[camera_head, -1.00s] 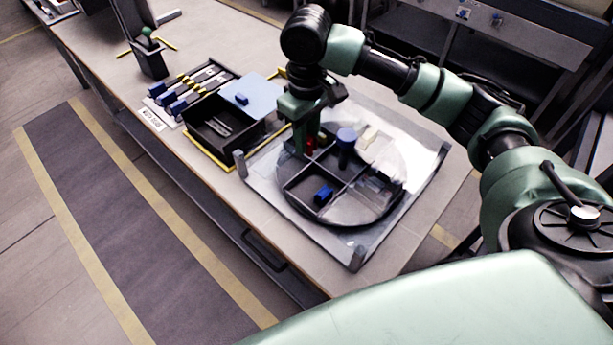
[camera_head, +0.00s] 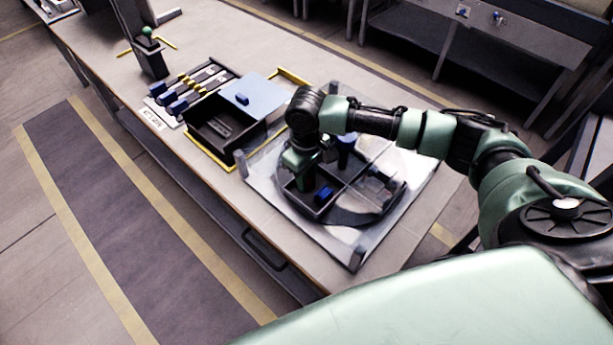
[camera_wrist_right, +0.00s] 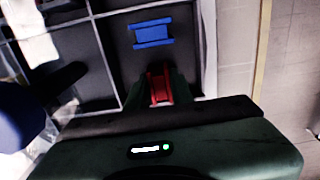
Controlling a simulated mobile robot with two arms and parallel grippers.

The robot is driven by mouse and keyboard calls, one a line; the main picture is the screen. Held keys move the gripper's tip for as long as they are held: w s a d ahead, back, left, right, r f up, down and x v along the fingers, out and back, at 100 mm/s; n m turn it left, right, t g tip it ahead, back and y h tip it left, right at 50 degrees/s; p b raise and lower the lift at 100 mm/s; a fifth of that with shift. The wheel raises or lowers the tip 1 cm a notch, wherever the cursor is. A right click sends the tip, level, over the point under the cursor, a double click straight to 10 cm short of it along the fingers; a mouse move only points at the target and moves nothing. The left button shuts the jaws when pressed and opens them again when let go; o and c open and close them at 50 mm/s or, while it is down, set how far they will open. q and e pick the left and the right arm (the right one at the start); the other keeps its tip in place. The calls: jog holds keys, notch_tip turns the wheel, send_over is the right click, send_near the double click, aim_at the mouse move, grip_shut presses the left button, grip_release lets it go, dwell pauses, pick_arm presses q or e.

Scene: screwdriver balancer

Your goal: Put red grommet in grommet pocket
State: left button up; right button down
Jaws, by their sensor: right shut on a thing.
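The red grommet (camera_wrist_right: 159,86) is between the fingers of my right gripper (camera_wrist_right: 158,92) in the right wrist view. In the head view my right gripper (camera_head: 300,180) points down into the near-left compartment of the round dark divided tray (camera_head: 357,219), and the red grommet is hidden there. A blue piece (camera_head: 323,195) lies in that compartment beside the gripper; it also shows in the wrist view (camera_wrist_right: 151,33), apart from the grommet. Which compartment is the grommet pocket I cannot tell. My left gripper is not in view.
A blue knob (camera_head: 346,142) stands at the tray's middle, close to my right gripper. A clear square plate with corner posts (camera_head: 356,256) lies under the tray. A black open box (camera_head: 216,128) and blue-handled tools (camera_head: 177,107) lie to the left.

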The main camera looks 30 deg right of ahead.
jog(key=c, duration=1.2)
grip_release()
jog(key=shift+f, duration=0.1)
jog(key=shift+c, duration=0.2)
notch_tip(320, 180, up, 12)
jog(key=b, duration=0.1)
jog(key=shift+r, duration=0.2)
jog(key=shift+a+f, duration=0.1)
